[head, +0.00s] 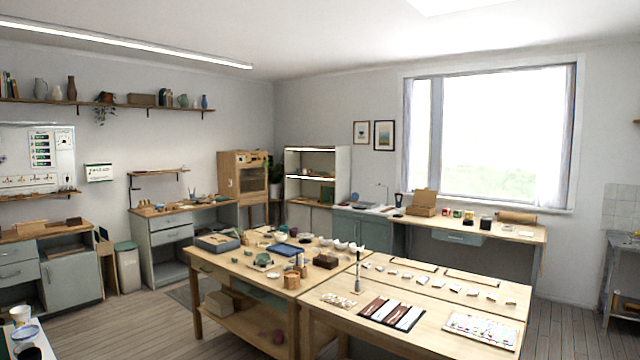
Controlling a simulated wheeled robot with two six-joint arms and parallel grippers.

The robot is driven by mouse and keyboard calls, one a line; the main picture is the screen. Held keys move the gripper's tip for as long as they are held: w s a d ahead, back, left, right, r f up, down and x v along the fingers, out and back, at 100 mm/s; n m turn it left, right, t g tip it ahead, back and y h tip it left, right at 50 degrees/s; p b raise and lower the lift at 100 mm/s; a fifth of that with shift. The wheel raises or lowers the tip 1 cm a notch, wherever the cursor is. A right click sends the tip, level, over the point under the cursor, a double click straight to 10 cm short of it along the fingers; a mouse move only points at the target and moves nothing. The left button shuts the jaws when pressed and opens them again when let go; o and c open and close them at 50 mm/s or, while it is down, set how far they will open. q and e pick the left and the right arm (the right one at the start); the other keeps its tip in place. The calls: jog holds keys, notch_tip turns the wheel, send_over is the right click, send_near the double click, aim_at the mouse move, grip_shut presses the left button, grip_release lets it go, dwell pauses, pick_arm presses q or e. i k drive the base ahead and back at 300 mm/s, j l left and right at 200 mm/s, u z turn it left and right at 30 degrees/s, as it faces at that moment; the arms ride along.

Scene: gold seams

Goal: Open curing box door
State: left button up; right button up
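A wooden box-shaped cabinet (243,175), which looks like the curing box, stands in the far left corner of the room in the head view. Its front seems to have a darker panel or window, and its door appears shut, though it is too small to be sure. It stands on a wooden stand (262,212). Neither of my grippers shows in this view.
Two joined wooden worktables (420,335) with many small items fill the middle. A grey drawer bench (165,245) stands before the left wall, beside a bin (128,268). A lit shelf unit (317,165) is right of the box. Floor (150,325) is open at left.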

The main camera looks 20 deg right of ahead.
aim_at(237, 167)
jog(key=z, duration=0.4)
jog(key=i, duration=0.4)
jog(key=i+u, duration=0.1)
jog(key=i, duration=0.45)
jog(key=i+l, duration=0.15)
jog(key=i, duration=0.45)
jog(key=i+l+u, duration=0.15)
jog(key=i, duration=0.4)
jog(key=i+l+u, duration=0.1)
jog(key=i, duration=0.45)
jog(key=i+j+u, duration=0.15)
jog(key=i+u, duration=0.35)
jog(key=i, duration=0.45)
jog(key=i+l+u, duration=0.2)
jog(key=i+u, duration=0.3)
jog(key=i, duration=2.3)
jog(key=i+z, duration=0.1)
jog(key=i, duration=0.85)
jog(key=i+z, duration=0.1)
jog(key=i, duration=0.8)
jog(key=i+z, duration=0.75)
jog(key=i, duration=0.2)
jog(key=i+j+z, duration=0.4)
jog(key=i+l+z, duration=0.25)
jog(key=i+z, duration=1.05)
jog(key=z, duration=0.15)
